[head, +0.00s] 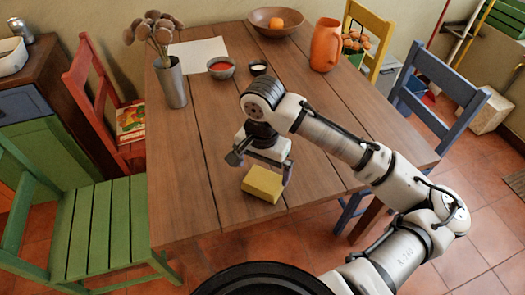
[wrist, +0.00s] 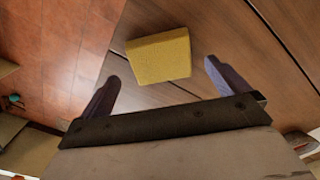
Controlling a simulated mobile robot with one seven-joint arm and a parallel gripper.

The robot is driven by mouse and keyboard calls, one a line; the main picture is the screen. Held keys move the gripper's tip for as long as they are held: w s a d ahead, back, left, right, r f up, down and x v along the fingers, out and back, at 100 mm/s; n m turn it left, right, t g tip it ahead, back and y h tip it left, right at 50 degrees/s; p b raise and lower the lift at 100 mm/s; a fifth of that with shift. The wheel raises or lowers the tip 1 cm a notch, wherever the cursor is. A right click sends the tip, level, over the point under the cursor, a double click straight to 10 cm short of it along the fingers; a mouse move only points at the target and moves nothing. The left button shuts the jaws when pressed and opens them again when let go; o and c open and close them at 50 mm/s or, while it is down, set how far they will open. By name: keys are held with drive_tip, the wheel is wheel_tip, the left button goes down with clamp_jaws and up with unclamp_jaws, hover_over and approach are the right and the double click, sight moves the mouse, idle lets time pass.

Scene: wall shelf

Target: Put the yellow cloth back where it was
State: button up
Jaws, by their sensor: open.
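The yellow cloth (head: 263,184) is a thick, block-like folded piece. It appears to lie on the wooden table (head: 215,200) near its front edge. My gripper (head: 260,169) is open just above and behind it, with the fingers spread to either side. In the wrist view, the cloth (wrist: 160,55) shows between and beyond the two open fingertips (wrist: 162,71). Neither finger visibly presses on it.
Chairs surround the table. The front left tabletop is clear.

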sight(263, 181)
wheel_tip(263, 181, up, 7)
idle(0.3)
